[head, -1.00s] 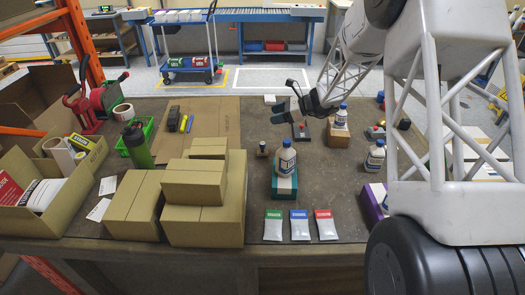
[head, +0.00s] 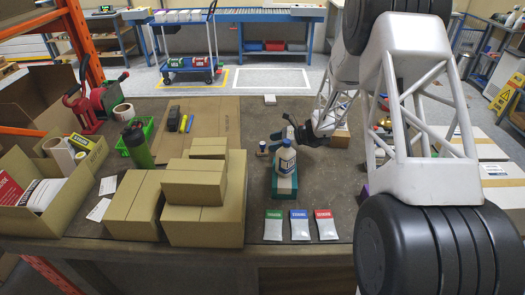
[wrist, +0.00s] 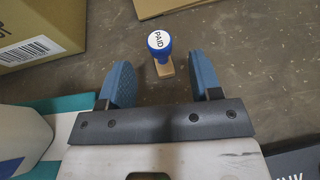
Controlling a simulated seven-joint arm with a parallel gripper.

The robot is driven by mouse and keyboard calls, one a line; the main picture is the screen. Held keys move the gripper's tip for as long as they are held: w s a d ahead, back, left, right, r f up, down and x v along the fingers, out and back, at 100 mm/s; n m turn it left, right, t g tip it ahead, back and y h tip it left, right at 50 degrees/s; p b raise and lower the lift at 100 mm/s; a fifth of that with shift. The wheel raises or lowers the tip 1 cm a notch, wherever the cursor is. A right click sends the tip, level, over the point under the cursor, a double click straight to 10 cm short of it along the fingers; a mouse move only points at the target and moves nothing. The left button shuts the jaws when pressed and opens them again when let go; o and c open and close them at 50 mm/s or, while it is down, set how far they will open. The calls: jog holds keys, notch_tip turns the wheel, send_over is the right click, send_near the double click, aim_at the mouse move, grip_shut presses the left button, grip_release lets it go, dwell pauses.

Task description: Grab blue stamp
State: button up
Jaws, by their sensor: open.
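The blue stamp (wrist: 160,42) stands on the table in the wrist view, with a round blue head labelled PAID and a wooden base. It also shows small in the head view (head: 262,149), left of a white bottle. My gripper (wrist: 160,80) is open and empty, with its two blue-padded fingers apart. The stamp lies ahead of the gap between the fingers, roughly centred and not touching either one. In the head view my gripper (head: 282,133) is just to the right of the stamp, behind the bottle.
The white bottle (head: 286,160) stands on a teal box (head: 285,187), close to my gripper; the box edge (wrist: 62,107) shows at the left in the wrist view. Stacked cardboard boxes (head: 208,205) stand left of the stamp. Three sachets (head: 300,225) lie in front.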

aim_at(263, 149)
jog(key=shift+x, duration=1.05)
jog(key=shift+a+f, duration=0.1)
jog(key=shift+x, duration=2.45)
jog(key=shift+f, duration=0.15)
jog(key=shift+c, duration=0.3)
jog(key=c, duration=0.9)
